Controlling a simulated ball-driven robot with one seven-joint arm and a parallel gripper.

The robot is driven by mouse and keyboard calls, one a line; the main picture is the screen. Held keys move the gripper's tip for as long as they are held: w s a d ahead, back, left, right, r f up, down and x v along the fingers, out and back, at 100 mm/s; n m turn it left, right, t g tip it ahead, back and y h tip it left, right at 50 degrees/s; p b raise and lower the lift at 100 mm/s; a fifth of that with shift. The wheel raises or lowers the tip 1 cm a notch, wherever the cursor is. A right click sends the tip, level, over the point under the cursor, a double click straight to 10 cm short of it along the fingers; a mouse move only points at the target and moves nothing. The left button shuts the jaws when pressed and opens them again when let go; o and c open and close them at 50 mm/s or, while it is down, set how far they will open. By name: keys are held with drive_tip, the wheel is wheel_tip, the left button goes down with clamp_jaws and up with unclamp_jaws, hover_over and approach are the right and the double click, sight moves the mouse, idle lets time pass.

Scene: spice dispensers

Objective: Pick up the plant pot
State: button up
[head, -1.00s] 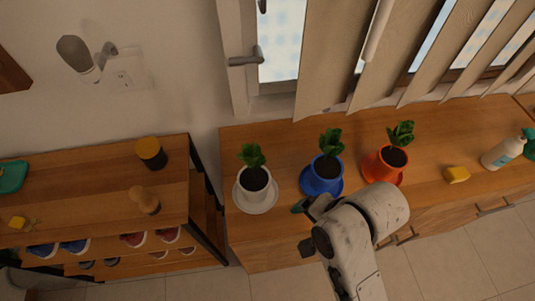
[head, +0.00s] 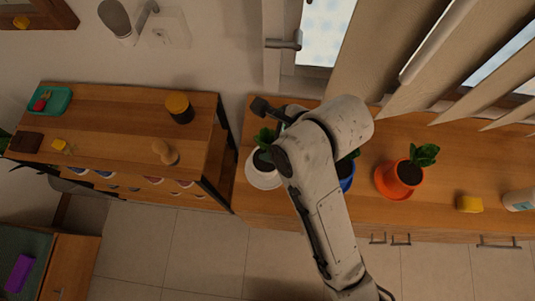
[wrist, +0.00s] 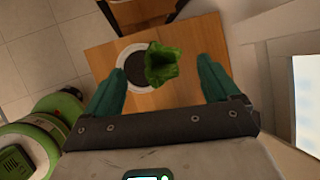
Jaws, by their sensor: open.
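In the head view a white plant pot (head: 255,164) with dark soil and a green plant stands on a white saucer (head: 264,184), partly hidden by my arm. In the wrist view the plant (wrist: 163,63) shows between the two teal fingers of my gripper (wrist: 160,75). The fingers are spread apart and hold nothing; the pot appears beyond them. A blue pot (head: 347,180) is mostly hidden behind my arm. An orange pot (head: 400,177) with a plant stands to its right on an orange saucer.
The pots stand on a long wooden counter (head: 450,160). A yellow sponge (head: 469,204) and a white bottle (head: 519,200) are at its right. A wooden shelf unit (head: 120,125) stands left, with a jar (head: 179,107) on top. Blinds (head: 390,50) hang behind the counter.

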sight(265, 137)
drive_tip(key=shift+p+x, duration=0.5)
drive_tip(key=shift+x, duration=2.6)
drive_tip(key=shift+d, duration=0.25)
clamp_jaws()
